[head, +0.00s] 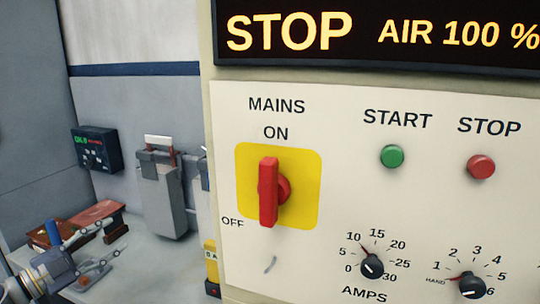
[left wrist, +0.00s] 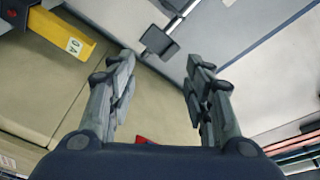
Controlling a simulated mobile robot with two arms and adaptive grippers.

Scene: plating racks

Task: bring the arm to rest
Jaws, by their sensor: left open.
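My left gripper (head: 108,240) is at the lower left in the head view, left of the control panel (head: 345,180) and apart from it. In the left wrist view my left gripper (left wrist: 160,65) has its two fingers spread, with nothing between the tips. A small red bit (left wrist: 141,140) shows low between the fingers, mostly hidden by the gripper's body; I cannot tell what it is. My right gripper is in neither view.
The panel has a red mains switch (head: 268,192) standing upright towards ON, a green START button (head: 392,156), a red STOP button (head: 481,166) and two dials. Its display (head: 380,32) reads STOP, AIR 100 %. A grey tank-like box (head: 165,195) and reddish-brown blocks (head: 95,217) stand behind my gripper.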

